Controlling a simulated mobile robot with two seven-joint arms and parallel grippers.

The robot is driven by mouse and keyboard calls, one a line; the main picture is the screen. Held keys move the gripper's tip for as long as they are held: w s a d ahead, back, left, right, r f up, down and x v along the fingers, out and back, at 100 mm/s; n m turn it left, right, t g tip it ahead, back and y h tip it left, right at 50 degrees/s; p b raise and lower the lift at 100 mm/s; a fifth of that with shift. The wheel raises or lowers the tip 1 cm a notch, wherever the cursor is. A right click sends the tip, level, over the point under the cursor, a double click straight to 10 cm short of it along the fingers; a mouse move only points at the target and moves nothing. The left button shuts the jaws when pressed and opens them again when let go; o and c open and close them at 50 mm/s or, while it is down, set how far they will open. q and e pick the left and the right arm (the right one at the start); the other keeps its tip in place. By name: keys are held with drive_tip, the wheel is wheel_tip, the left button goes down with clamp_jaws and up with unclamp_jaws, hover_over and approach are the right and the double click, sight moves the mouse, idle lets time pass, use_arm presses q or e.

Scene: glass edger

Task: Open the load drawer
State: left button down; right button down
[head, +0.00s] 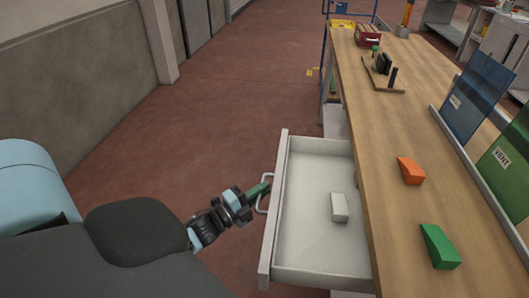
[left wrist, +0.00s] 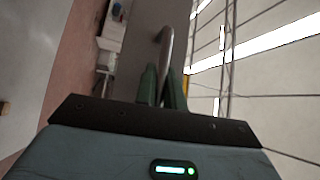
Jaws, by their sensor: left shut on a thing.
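The load drawer (head: 300,240) stands pulled out from under the wooden workbench, to the left of the bench edge in the head view. Its inside shows and a pale block (head: 339,207) lies in it. My left gripper (head: 262,188) is at the drawer's front, shut on the drawer's handle (head: 265,194). In the left wrist view the green fingers (left wrist: 162,88) are on either side of the metal handle bar (left wrist: 164,50). My right gripper is in neither view.
The workbench top (head: 390,140) carries an orange wedge (head: 411,171), a green wedge (head: 440,246), a dark stand (head: 383,72) and a red box (head: 368,35). Blue and green panels (head: 478,97) stand along its right. The reddish floor (head: 220,110) left of the drawer is clear.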

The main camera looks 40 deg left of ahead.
use_arm(q)
drive_tip(key=c, duration=1.8)
unclamp_jaws()
drive_tip(key=shift+o, duration=0.2)
drive_tip(key=v, duration=0.7)
drive_tip(key=shift+s+b, duration=0.4)
drive_tip(key=shift+a, duration=0.1)
